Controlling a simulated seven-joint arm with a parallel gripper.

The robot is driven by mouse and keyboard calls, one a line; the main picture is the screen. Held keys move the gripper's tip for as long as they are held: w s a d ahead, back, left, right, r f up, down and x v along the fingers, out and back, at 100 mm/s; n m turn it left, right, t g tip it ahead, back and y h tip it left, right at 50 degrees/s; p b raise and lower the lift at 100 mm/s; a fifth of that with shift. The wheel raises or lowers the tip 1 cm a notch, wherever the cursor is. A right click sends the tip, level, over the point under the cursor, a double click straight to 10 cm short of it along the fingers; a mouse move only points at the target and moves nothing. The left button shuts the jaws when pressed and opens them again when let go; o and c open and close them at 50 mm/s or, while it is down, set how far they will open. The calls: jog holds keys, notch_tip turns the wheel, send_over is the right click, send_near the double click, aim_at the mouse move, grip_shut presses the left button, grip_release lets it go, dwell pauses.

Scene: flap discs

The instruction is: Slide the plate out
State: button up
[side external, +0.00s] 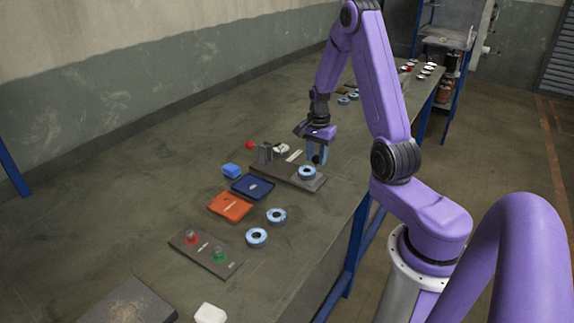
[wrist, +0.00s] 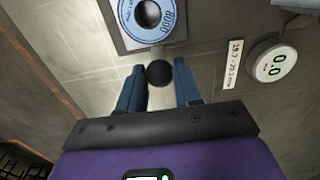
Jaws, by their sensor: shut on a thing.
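The plate (wrist: 126,40) is a flat grey slide with a blue-rimmed flap disc (wrist: 150,18) lying on it in the wrist view. A round black knob (wrist: 159,73) sits at the plate's near edge. My gripper (wrist: 161,84) has its two blue fingers on either side of this knob and is shut on it. In the side view my gripper (side external: 317,160) points down just behind the disc (side external: 307,173), which lies at the right end of a dark fixture (side external: 268,174). The knob is mostly hidden by the fingers there.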

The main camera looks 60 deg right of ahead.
jog(key=shift+s+d, duration=0.1)
jog(key=shift+s, duration=0.15)
jog(key=o, duration=0.8)
jog(key=shift+r, duration=4)
